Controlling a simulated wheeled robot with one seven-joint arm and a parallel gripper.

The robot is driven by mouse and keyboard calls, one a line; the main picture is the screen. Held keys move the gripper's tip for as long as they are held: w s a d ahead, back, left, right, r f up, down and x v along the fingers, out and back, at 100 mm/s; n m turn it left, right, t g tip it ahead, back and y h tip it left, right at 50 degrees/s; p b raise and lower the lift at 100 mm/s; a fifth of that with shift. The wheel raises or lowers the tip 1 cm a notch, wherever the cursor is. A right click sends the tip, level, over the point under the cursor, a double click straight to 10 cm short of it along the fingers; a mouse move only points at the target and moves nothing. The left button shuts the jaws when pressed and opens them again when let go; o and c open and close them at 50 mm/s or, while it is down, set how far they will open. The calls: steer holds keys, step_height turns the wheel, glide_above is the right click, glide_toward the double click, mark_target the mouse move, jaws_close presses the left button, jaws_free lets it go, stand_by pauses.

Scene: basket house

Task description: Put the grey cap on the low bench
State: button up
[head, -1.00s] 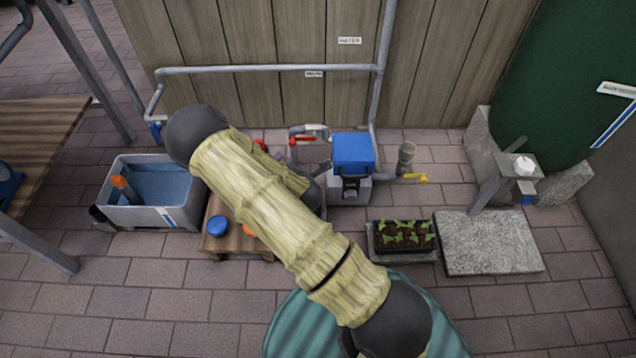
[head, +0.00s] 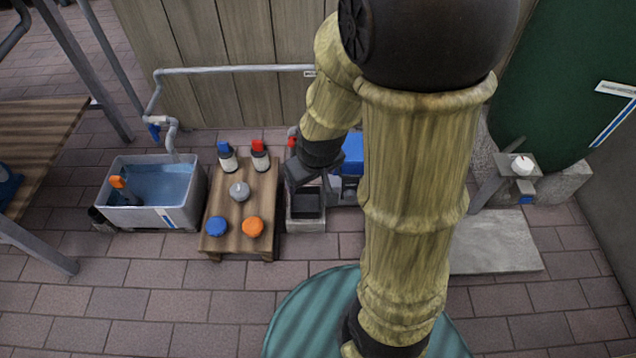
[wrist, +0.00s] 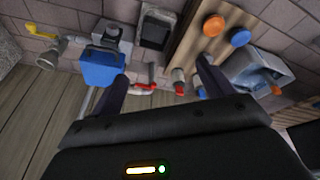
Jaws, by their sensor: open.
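In the head view a small round grey cap (head: 240,191) rests on the low wooden bench (head: 222,198), between two bottles behind it and two other caps in front. The bench also shows in the wrist view (wrist: 192,42), but I cannot make out the grey cap there. My gripper (head: 300,172) is to the right of the bench, above a dark open box, apart from the cap. In the wrist view my gripper (wrist: 161,76) has its fingers spread with nothing held between them.
A blue cap (head: 217,226) and an orange cap (head: 252,227) sit at the bench's front. Bottles with blue (head: 227,156) and red (head: 260,154) tops stand at its back. A water-filled grey tub (head: 150,215) is to the left. The dark box (head: 306,205) is to the right.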

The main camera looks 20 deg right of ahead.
steer(key=s+r, duration=0.1)
steer(key=s+r+m, duration=0.1)
steer(key=s, duration=0.1)
steer(key=s+m+g, duration=0.1)
steer(key=shift+s+a+r, duration=0.1)
steer(key=shift+s+r, duration=0.2)
steer(key=shift+r, duration=0.1)
stand_by(1.4)
